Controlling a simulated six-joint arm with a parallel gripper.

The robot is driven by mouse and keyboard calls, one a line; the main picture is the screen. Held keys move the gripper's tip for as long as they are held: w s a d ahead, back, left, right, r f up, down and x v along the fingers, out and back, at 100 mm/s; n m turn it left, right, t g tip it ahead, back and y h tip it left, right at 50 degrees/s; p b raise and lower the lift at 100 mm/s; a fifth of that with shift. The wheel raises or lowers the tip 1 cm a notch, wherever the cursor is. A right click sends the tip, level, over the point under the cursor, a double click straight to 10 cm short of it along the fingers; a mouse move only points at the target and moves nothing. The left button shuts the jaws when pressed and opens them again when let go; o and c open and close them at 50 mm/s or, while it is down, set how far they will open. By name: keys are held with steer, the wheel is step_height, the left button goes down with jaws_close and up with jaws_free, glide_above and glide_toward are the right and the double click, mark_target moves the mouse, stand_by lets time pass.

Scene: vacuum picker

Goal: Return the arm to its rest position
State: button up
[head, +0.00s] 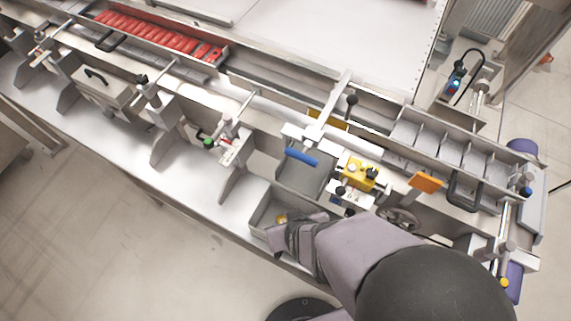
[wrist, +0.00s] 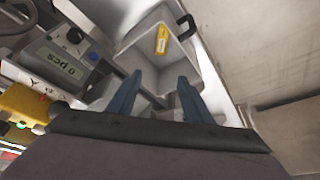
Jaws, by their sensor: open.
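My gripper (wrist: 157,92) shows in the wrist view with its two blue-grey fingers apart and nothing between them. In the head view my gripper (head: 280,238) is at the front edge of the machine, over the near side of a grey open bin (head: 258,208); its fingertips are hard to make out there. The bin also shows in the wrist view (wrist: 133,48), beyond the fingers. A small yellow piece (wrist: 162,39) lies inside it, and it is partly visible in the head view (head: 282,218). My forearm hides part of the machine's front right.
A yellow box with knobs (head: 357,173) and a handwheel (head: 398,218) stand right of the bin. A blue-handled lever (head: 302,157) is behind it. Red parts (head: 160,33) fill a tray at the back left.

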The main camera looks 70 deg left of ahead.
steer(key=w+d+r+m+h, duration=0.1)
steer(key=w+d+r+m, duration=0.2)
steer(key=w, duration=0.4)
steer(key=w+d+r+m+t, duration=0.1)
steer(key=w+d+m, duration=0.1)
steer(key=w+d, duration=0.45)
steer(key=w+d+r+m+h, duration=0.1)
steer(key=w+d+r+m, duration=0.15)
steer(key=w, duration=0.65)
steer(key=w+d+r+m+h, duration=0.1)
steer(key=d+m, duration=0.4)
steer(key=d, duration=0.8)
steer(key=w+d+r+m+g+h, duration=0.1)
steer(key=d+r+m, duration=0.2)
steer(key=d, duration=1)
steer(key=shift+w+d+r+m, duration=0.35)
steer(key=shift+d+r+m, duration=0.05)
steer(key=shift+m, duration=0.85)
